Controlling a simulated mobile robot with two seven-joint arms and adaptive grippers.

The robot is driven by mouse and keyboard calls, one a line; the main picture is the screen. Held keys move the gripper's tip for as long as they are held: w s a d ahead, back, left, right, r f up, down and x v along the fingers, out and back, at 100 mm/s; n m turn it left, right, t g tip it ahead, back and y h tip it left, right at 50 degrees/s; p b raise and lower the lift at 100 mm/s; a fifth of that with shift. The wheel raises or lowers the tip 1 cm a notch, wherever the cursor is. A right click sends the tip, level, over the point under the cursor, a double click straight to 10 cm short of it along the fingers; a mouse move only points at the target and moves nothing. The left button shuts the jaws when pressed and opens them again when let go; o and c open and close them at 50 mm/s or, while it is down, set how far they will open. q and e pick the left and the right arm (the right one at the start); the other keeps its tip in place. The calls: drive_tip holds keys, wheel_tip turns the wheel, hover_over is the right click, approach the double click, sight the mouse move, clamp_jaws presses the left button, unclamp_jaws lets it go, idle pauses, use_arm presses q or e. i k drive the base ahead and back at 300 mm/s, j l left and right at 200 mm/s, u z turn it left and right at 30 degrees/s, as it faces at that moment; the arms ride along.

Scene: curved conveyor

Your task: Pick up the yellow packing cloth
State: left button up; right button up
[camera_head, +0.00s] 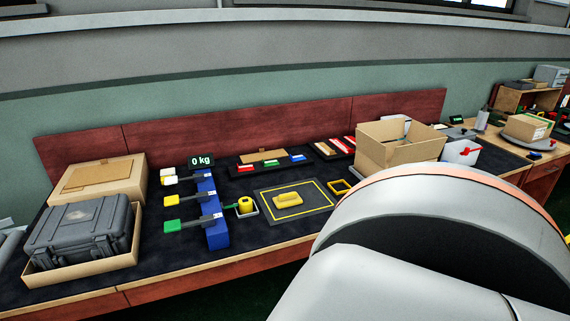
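A yellow, soft-edged flat piece (288,199), which looks like the folded packing cloth, lies on a dark mat (310,207) with a yellow outline, near the middle of the bench. A dark mark or shadow shows along its lower edge. Neither gripper is in view. A large white link of my own arm fills the lower right and hides part of the bench front.
Left of the mat stand a yellow round item (245,204) on a small tray and a blue rack (215,233) with tools. A black case (82,232) sits far left. An open cardboard box (385,153) stands right, behind my arm.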

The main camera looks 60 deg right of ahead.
sight(292, 198)
drive_tip(key=k+l, duration=0.15)
drive_tip(key=l, duration=0.25)
drive_tip(key=k+l+u, duration=0.15)
drive_tip(key=l, duration=0.2)
drive_tip(key=k+l, duration=0.1)
drive_tip(key=l, duration=0.25)
drive_tip(key=k+l+u, duration=0.1)
drive_tip(key=l, duration=0.3)
drive_tip(key=k+l+u, duration=0.1)
drive_tip(key=k+l, duration=0.15)
drive_tip(key=l, duration=0.1)
